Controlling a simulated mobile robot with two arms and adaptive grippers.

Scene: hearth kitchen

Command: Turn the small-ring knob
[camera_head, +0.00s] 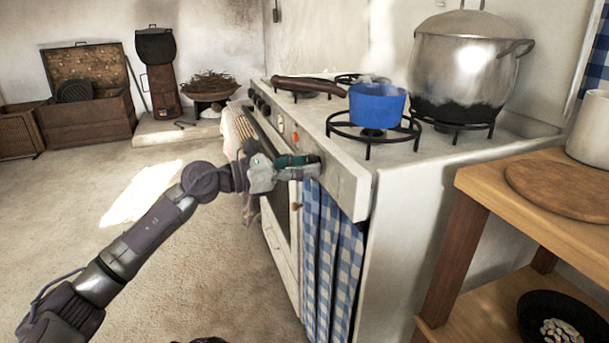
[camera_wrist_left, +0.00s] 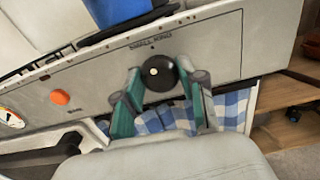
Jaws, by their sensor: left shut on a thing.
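The small-ring knob (camera_wrist_left: 160,74) is round and black with a pale dot towards its left side. It sits on the stove's front panel under a "SMALL RING" label. My left gripper (camera_wrist_left: 162,84) is shut on it, with one teal finger on each side. In the head view my left gripper (camera_head: 305,165) is at the near right end of the stove panel (camera_head: 345,185) and hides most of the knob. My right gripper is not in view.
A blue pan (camera_head: 377,106) stands on a ring above the panel. A checked curtain (camera_head: 330,250) hangs below. A wooden table (camera_head: 475,180) is at right.

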